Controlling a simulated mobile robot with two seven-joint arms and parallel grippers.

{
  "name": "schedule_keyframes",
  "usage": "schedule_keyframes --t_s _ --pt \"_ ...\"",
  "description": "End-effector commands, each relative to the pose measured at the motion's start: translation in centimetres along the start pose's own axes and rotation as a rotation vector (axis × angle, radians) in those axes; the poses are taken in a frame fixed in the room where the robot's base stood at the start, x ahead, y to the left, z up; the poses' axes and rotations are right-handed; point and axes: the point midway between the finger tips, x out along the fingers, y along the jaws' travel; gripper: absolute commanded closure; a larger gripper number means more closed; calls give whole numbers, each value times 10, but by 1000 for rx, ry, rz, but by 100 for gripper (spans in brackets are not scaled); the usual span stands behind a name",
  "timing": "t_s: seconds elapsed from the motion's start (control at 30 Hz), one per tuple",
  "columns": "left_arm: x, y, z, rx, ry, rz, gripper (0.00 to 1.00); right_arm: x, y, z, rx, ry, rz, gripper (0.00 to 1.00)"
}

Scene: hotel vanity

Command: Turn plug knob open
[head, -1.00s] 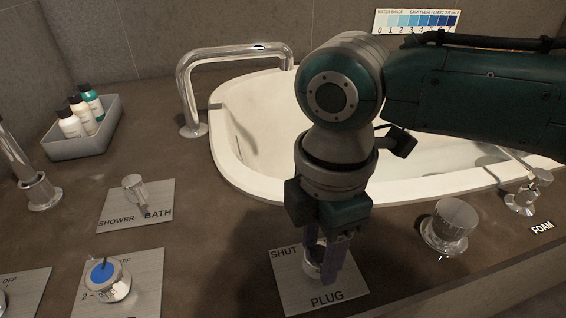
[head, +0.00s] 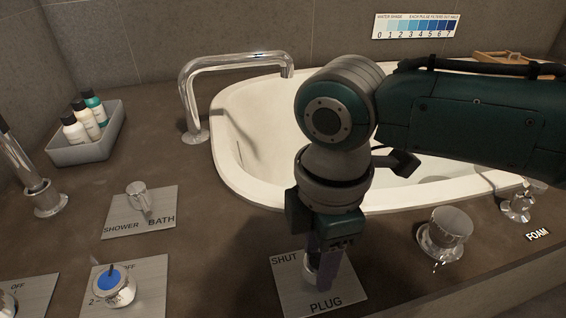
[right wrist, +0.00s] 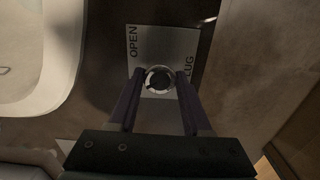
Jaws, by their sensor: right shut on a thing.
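The plug plate (head: 290,299) lies on the counter in front of the basin, with SHUT and PLUG lettering showing. In the right wrist view the plate (right wrist: 172,42) shows OPEN and part of PLUG. My right gripper (head: 326,285) points down over the plate and is shut on the plug knob (head: 309,271). In the right wrist view the knob (right wrist: 158,80) is a round metal piece between the two purple fingers of the gripper (right wrist: 160,79). Which way the knob points is hard to tell. My left gripper is not in view.
The white basin (head: 232,150) lies behind my arm, with a chrome spout (head: 186,90) at its left. A shower/bath plate (head: 120,226), a blue-topped knob (head: 112,282) and a bottle tray (head: 85,153) are left. A round chrome knob (head: 447,230) stands close on the right.

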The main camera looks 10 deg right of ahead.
Motion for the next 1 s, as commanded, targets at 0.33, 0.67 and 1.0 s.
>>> schedule_keyframes --t_s 0.33,0.67,1.0 --pt "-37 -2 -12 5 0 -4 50 -4 -1 -1 309 0 -5 100" --pt "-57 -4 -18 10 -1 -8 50 -3 -1 -1 624 0 -5 100" --pt "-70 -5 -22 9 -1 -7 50 -2 -1 -1 938 1 -5 100"
